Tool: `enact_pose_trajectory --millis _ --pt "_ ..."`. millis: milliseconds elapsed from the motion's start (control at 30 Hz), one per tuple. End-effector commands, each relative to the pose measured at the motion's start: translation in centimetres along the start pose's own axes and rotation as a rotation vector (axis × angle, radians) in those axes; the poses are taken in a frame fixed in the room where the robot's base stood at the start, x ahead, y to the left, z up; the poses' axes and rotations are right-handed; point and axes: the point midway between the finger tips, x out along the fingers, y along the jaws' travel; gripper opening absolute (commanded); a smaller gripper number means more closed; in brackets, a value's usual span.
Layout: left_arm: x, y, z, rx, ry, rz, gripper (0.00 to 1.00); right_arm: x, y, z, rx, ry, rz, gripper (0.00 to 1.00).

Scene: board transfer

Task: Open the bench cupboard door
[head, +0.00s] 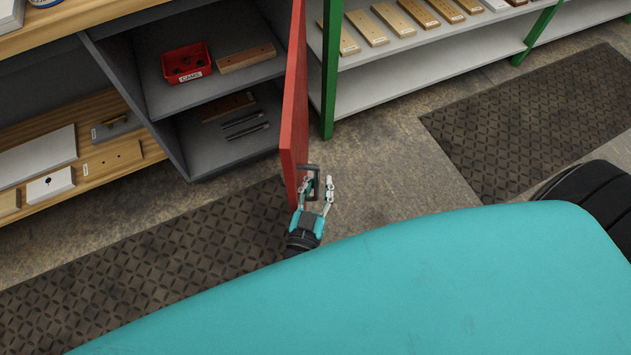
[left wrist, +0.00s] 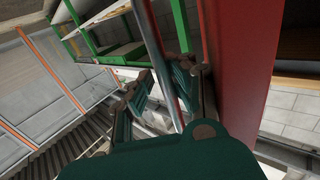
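The red cupboard door (head: 294,100) stands swung out from the bench cupboard (head: 216,115), seen nearly edge-on in the head view. The cupboard's shelves are exposed to its left. A dark bar handle (head: 309,167) sits on the door's right face near its front edge. My left gripper (head: 317,184) is at the handle, with its fingers apart on either side of the bar. In the left wrist view the grey handle bar (left wrist: 162,58) runs between the fingers, beside the red door (left wrist: 241,70). Contact is hard to judge. My right gripper is not in view.
The cupboard holds a red bin (head: 186,63) and wooden blocks. A green-framed shelf rack (head: 415,68) stands close right of the door. Dark mats (head: 150,265) lie on the floor. Bare floor (head: 400,165) lies right of the gripper.

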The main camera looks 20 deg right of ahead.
Motion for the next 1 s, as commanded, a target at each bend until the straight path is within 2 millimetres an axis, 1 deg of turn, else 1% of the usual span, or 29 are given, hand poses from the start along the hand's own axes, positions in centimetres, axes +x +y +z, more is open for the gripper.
enact_pose_trajectory --millis 33,67,367,467,567,800,900,1000 --pt "-0.3 0.3 0.6 -0.003 -0.013 0.005 0.21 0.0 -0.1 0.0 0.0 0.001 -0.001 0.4" --pt "-0.3 0.3 0.6 -0.003 -0.013 0.004 0.23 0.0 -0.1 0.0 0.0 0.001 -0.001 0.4" --pt "-0.2 -0.1 0.2 -0.002 -0.005 -0.002 0.23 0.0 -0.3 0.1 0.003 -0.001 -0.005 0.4" --pt "-0.7 -0.1 0.3 -0.001 -0.005 -0.002 0.23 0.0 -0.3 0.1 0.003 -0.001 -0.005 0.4" --pt "-2.1 0.0 0.3 -0.002 -0.007 -0.002 0.23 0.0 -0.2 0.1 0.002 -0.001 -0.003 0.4" --pt "-7.5 0.3 0.5 -0.003 -0.013 0.005 0.23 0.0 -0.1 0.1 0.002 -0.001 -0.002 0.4" --pt "-9.3 0.3 0.4 -0.003 -0.011 0.004 0.23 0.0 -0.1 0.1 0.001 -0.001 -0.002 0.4" --pt "-10.8 0.2 0.4 -0.002 -0.011 0.004 0.23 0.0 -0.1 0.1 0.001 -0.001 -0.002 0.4"
